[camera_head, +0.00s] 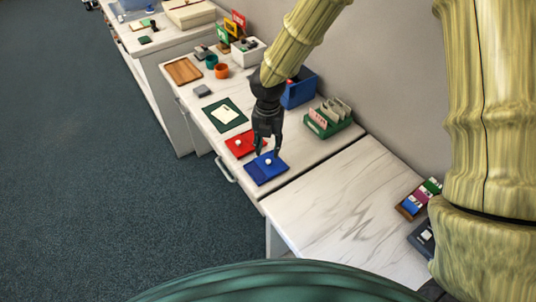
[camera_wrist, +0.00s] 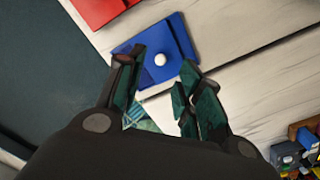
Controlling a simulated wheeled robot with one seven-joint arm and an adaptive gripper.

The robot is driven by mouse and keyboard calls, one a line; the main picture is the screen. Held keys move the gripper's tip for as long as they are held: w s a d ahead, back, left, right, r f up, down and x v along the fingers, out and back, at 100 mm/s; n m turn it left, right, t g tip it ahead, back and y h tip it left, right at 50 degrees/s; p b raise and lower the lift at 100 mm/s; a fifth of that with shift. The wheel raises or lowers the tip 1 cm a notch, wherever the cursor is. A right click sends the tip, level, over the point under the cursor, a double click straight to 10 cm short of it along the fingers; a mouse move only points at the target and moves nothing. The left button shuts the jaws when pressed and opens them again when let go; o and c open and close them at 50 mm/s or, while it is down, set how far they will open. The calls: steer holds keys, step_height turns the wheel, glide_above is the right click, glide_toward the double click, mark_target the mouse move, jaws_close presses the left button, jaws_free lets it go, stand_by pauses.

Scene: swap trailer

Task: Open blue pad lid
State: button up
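The blue pad (camera_head: 266,168) lies flat on the pale counter near its front edge, with a white round knob on its lid; the lid looks closed. It also shows in the wrist view (camera_wrist: 182,36), with the knob (camera_wrist: 160,59) beyond and between my fingertips. My gripper (camera_head: 267,152) points down over the blue pad's far side in the head view. In the wrist view my gripper (camera_wrist: 157,70) has its fingers spread apart with nothing between them. Whether a fingertip touches the pad cannot be told.
A red pad (camera_head: 241,144) with a white knob lies right beside the blue one. A green card tray (camera_head: 328,119) and a blue box (camera_head: 299,90) stand toward the wall. A green mat (camera_head: 225,115) lies farther left. The near counter (camera_head: 345,205) is mostly clear.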

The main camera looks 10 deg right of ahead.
mark_target(268, 160)
steer(key=f, duration=0.3)
steer(key=shift+s+f, duration=0.2)
steer(key=shift+w+f, duration=0.1)
steer(key=shift+f, duration=0.85)
jaws_close()
